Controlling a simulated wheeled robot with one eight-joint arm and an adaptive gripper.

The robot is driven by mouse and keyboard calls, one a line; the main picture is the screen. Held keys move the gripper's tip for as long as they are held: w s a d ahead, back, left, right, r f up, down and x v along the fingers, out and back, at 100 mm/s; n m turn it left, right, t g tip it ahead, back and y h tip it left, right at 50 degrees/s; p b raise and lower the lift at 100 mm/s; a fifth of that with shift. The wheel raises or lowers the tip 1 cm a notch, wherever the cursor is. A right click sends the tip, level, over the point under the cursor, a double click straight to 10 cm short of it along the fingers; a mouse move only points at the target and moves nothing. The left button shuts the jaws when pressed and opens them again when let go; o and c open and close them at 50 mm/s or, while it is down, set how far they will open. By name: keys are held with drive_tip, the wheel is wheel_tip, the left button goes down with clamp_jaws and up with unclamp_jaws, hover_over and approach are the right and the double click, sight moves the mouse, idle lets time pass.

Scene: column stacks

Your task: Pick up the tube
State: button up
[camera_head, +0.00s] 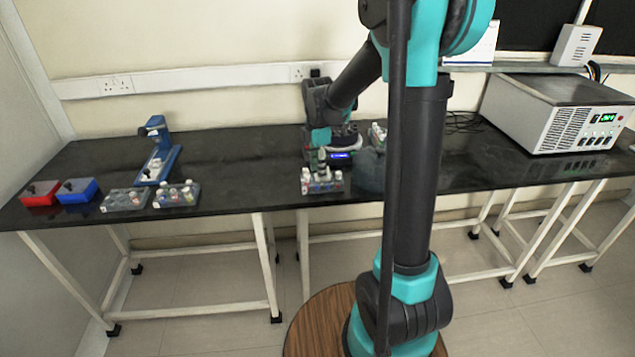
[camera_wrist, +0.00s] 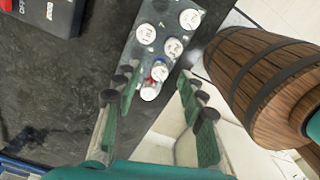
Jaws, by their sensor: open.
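Several small white-capped tubes stand in a clear rack; its near end shows in the wrist view (camera_wrist: 128,62), and the rack stands near the front edge of the black bench in the head view (camera_head: 322,187). One tube (camera_wrist: 158,72) with red and blue on it sits near the rack's end, between my fingertips in the picture; I cannot tell its height relative to them. My gripper (camera_wrist: 155,85) is open, its two green-padded fingers spread to either side of the rack's end. In the head view my gripper (camera_head: 322,158) hangs just above the rack and partly hides it.
A round device with a lit display (camera_head: 341,155) stands just behind the rack. Racks (camera_head: 177,195), a red box (camera_head: 38,194), a blue box (camera_head: 78,191) and a blue stand (camera_head: 160,165) are at left. A large instrument (camera_head: 555,115) is at right.

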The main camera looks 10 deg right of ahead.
wheel_tip(320, 180, down, 2)
drive_tip(key=c, duration=0.8)
drive_tip(key=shift+r, duration=0.15)
